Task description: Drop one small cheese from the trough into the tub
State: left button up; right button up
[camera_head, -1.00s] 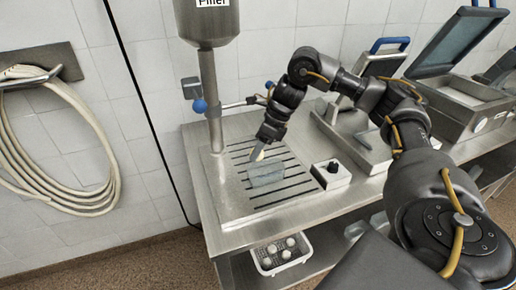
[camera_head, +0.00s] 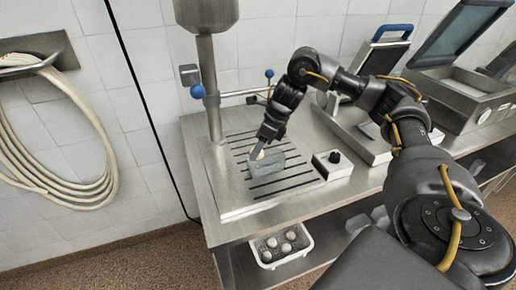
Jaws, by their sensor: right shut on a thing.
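My right gripper (camera_head: 257,155) points down at the small grey translucent tub (camera_head: 267,168) on the slatted steel drain surface. It is shut on a small pale cheese (camera_head: 259,154), which shows at the fingertips by the tub's rim. I cannot tell if the cheese is inside the rim or just above it. Several round whitish cheeses lie in a white perforated trough (camera_head: 262,258) on the shelf below the bench. My left gripper is not in view.
A steel filler column (camera_head: 211,100) with a blue-knobbed lever stands behind and left of the tub. A small box with a black knob (camera_head: 333,166) sits to the right. Open-lidded steel equipment (camera_head: 461,95) fills the bench's right side. A hose hangs on the left wall.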

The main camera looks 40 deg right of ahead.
jog(key=o, duration=1.5)
jog(key=shift+r, duration=0.15)
jog(key=shift+r+p, duration=2.45)
jog(key=shift+r, duration=0.2)
jog(key=shift+r+p, duration=1.25)
jog(key=shift+p, duration=0.1)
jog(key=shift+f, duration=0.1)
